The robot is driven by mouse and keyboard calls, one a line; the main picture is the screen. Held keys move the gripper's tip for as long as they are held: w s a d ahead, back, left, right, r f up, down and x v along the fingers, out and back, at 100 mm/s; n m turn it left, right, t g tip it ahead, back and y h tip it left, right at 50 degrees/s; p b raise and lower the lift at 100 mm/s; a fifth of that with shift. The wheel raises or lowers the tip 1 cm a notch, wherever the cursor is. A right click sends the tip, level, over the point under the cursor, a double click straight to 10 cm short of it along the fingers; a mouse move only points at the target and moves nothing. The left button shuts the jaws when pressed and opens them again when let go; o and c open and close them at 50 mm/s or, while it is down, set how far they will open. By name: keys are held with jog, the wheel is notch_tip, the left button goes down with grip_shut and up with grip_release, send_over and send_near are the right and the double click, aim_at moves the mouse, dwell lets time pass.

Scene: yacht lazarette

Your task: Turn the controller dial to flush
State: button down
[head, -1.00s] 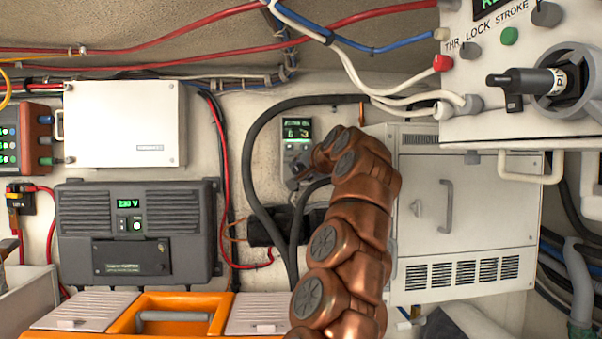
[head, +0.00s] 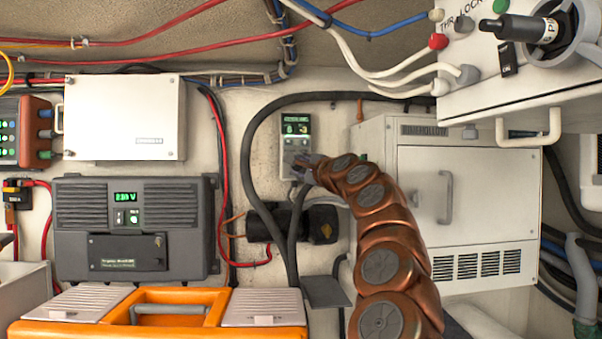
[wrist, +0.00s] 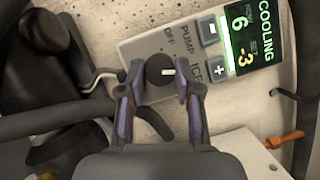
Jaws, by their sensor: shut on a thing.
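The controller (head: 305,147) is a small light grey panel on the back wall, with a lit green display reading COOLING, 6 and -3 in the wrist view. Its round black dial (wrist: 159,67) has a white mark, which lies right of the dial's middle in the wrist view. OFF, PUMP and ICE labels show on the panel (wrist: 143,48); no flush label is readable. My gripper (wrist: 160,80) is shut on the dial, one finger on each side. In the head view my gripper (head: 304,168) hides the dial at the panel's lower end.
A thick black hose (head: 248,150) loops left of the controller. A white cabinet (head: 419,200) stands right, behind my arm. A white control box (head: 520,80) juts out at upper right. An orange toolbox (head: 170,325) is at lower left. A black cylinder (head: 321,223) sits below the controller.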

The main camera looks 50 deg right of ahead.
jog(key=m+h, duration=0.1)
jog(key=m, duration=0.4)
jog(key=shift+f+t+h+p, duration=0.1)
jog(key=shift+t+h+p, duration=0.25)
jog(key=shift+t+h, duration=0.05)
jog(key=m, duration=0.1)
jog(key=m+h+p, duration=0.1)
jog(key=m, duration=0.1)
jog(key=shift+w+a+f+h, duration=0.1)
jog(key=shift+w+a+h, duration=0.05)
jog(key=shift+h, duration=0.15)
jog(key=shift+f+m+h, duration=0.1)
jog(key=shift+m+h, duration=0.9)
jog(key=shift+m, duration=1.1)
jog(key=c, duration=0.8)
grip_release()
jog(key=shift+s+a+f+m, duration=0.15)
jog(key=shift+s, duration=0.25)
jog(key=shift+s+a+f+m, duration=0.1)
jog(key=shift+s+a+m, duration=0.05)
jog(key=shift+s, duration=0.2)
jog(key=shift+v, duration=5.15)
